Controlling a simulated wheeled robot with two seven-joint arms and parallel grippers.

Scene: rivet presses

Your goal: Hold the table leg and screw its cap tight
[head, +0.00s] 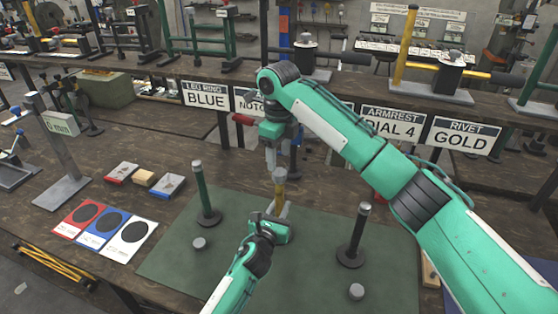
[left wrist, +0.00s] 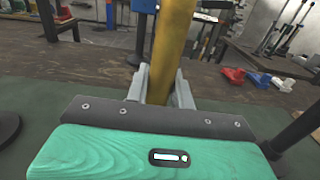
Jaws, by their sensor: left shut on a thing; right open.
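A gold table leg (head: 280,189) stands upright on the green mat, with a grey cap (head: 279,173) at its top. My left gripper (head: 281,211) is shut around the leg's shaft low down. In the left wrist view the gold shaft (left wrist: 174,45) stands between the two grey fingers; its top is out of that view. My right gripper (head: 271,158) points down, open, close above and slightly left of the cap. I cannot tell if its fingertips touch the cap.
A green leg (head: 204,192) stands left on the mat (head: 175,255), a black leg (head: 358,232) right. Loose grey caps (head: 199,243) (head: 356,291) lie in front of them. Red, blue and white cards (head: 130,238) and small boxes (head: 145,178) lie left. Signs (head: 205,95) hang behind.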

